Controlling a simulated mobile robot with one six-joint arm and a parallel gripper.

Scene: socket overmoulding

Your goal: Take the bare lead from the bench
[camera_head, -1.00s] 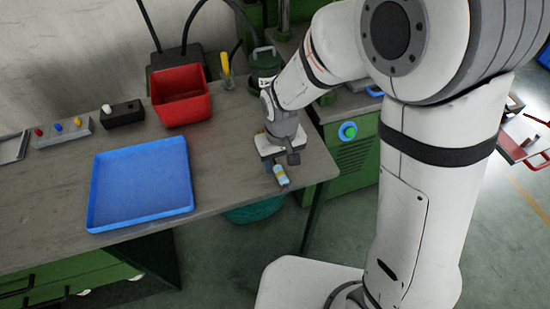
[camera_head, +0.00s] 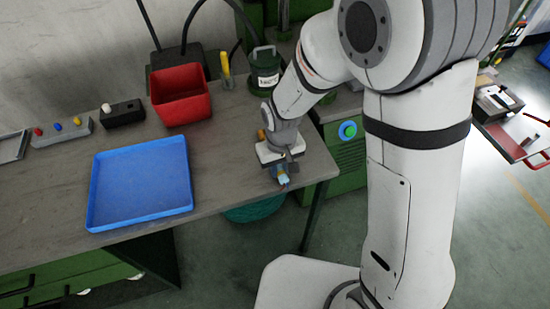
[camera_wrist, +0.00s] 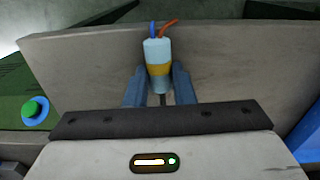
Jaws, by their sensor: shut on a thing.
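The bare lead is a pale blue-white cylinder with a yellow band, and in the wrist view the lead (camera_wrist: 157,52) has one blue and one orange wire at its far end. My gripper (camera_wrist: 158,85) is shut on it, with one blue-grey finger on each side of its near part. In the head view the lead (camera_head: 282,177) shows just below my gripper (camera_head: 279,168), near the front right edge of the bench (camera_head: 235,190). I cannot tell whether it still touches the bench top.
A blue tray (camera_head: 95,205) lies on the bench to the left, with a red bin (camera_head: 182,120) behind it. A dark green canister (camera_head: 264,65) stands at the back. A green button (camera_head: 348,130) is on the cabinet to the right. Bare bench lies between tray and gripper.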

